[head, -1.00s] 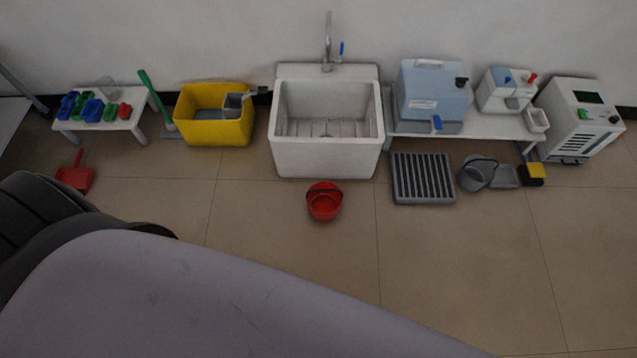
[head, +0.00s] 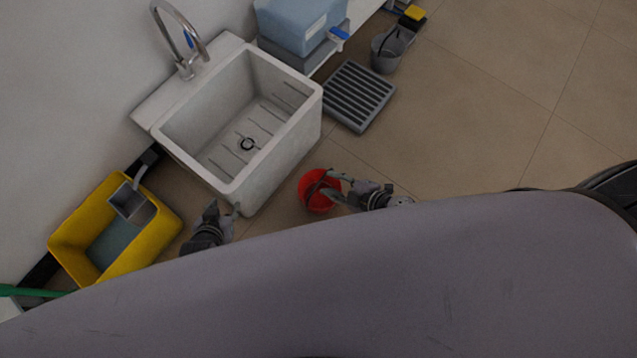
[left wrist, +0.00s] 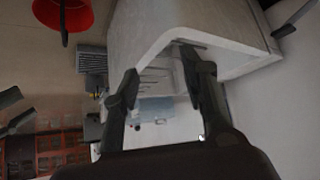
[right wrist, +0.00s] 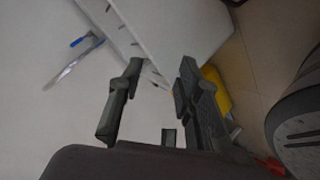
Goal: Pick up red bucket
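The red bucket (head: 311,200) stands on the floor in front of the sink in the head view, its rim partly covered by my right gripper. It also shows at the upper left of the left wrist view (left wrist: 63,17). My right gripper (head: 328,184) is open, its fingertips overlapping the bucket's rim in the head view; contact cannot be told. In the right wrist view nothing sits between the right fingers (right wrist: 161,68). My left gripper (head: 224,208) is open and empty beside the sink's front left corner; its spread fingers show in the left wrist view (left wrist: 157,60).
The white sink (head: 240,193) stands close behind the bucket and beside my left gripper. A yellow tub (head: 140,250) is left of it. A grey grate (head: 358,95) and grey bucket (head: 386,56) lie beyond.

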